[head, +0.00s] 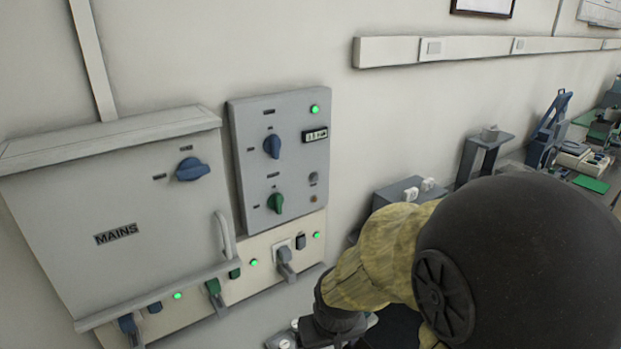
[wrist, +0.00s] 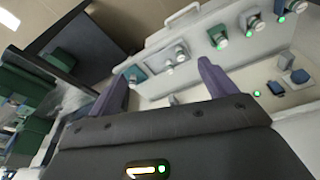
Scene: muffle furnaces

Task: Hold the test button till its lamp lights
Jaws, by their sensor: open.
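In the head view a grey control panel (head: 288,100) hangs on the wall. On its lower right is a small round grey button (head: 313,178), which looks like the test button. Just below it a small brownish lamp (head: 314,198) shows no glow. My gripper (wrist: 162,72) is open and empty in the wrist view, its two purple fingers spread. The socket strip lies beyond them. In the head view my arm fills the lower right and the fingers cannot be made out. My gripper is below and apart from the panel.
The MAINS cabinet (head: 117,215) stands left of the panel. Below runs a strip (head: 254,284) with plugs, switches and lit green lamps. The panel carries a blue knob (head: 272,146), a green knob (head: 276,202) and a lit green lamp (head: 315,109). A cluttered bench lies right.

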